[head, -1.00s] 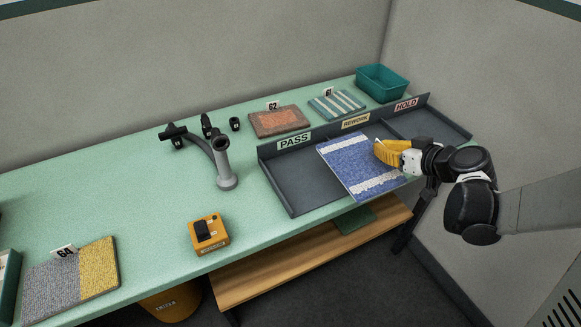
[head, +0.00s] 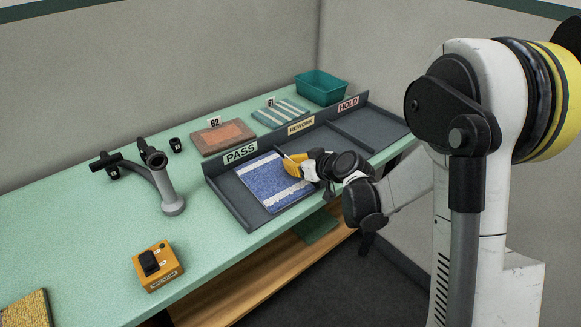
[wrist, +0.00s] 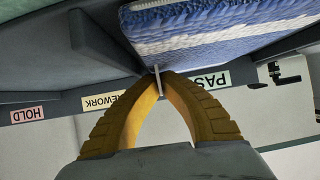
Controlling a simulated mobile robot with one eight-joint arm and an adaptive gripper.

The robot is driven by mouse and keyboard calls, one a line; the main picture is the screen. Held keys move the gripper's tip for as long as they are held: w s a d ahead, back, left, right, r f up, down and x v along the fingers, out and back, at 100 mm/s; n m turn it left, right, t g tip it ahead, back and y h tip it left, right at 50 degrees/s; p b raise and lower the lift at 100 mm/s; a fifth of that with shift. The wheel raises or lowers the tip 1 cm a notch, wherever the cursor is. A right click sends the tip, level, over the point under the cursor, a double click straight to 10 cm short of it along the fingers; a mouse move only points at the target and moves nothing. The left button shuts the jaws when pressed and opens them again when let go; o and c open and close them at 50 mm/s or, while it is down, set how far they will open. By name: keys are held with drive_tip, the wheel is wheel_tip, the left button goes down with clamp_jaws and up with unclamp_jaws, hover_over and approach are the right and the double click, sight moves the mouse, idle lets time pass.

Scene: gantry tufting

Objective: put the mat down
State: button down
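The blue mat (head: 270,184) with white bands is over the PASS bay of the grey sorting tray (head: 225,196) in the head view. It lies nearly level; I cannot tell whether its underside touches the tray floor. In the wrist view the mat (wrist: 225,30) is at the top, beyond the fingertips. My gripper (head: 292,163) has yellow fingers at the mat's right side. In the wrist view its fingertips (wrist: 161,76) close on a thin pale tag, seen edge-on, at the mat's edge.
REWORK (head: 300,126) and HOLD (head: 348,104) signs mark the tray's other bays, which look empty. Behind the tray are mat 62 (head: 222,138), mat 61 (head: 279,113) and a teal bin (head: 321,88). A grey stand (head: 172,200) and orange vacuum box (head: 158,266) are left.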

drive_tip(key=c, duration=1.6)
unclamp_jaws()
drive_tip(key=shift+s+d+r, duration=0.1)
drive_tip(key=s+d+r+m+g+h+p, duration=0.1)
drive_tip(key=s+d+r, duration=0.3)
drive_tip(key=s, duration=0.6)
drive_tip(key=s+d+r+m+g+h+p, duration=0.1)
drive_tip(key=s+d+r+m+h, duration=0.2)
drive_tip(key=s, duration=0.8)
drive_tip(key=s+d+r+m+g+h+p, duration=0.1)
drive_tip(key=s+d+r+m+h, duration=0.1)
drive_tip(key=s+d+r, duration=0.4)
drive_tip(key=shift+s+r+m+h+p, duration=0.2)
drive_tip(key=shift+s+h, duration=0.05)
drive_tip(key=shift+s, duration=1)
drive_tip(key=shift+s+r+m+h+p, duration=0.15)
drive_tip(key=shift+s+m+h, duration=0.1)
drive_tip(key=shift+s, duration=0.95)
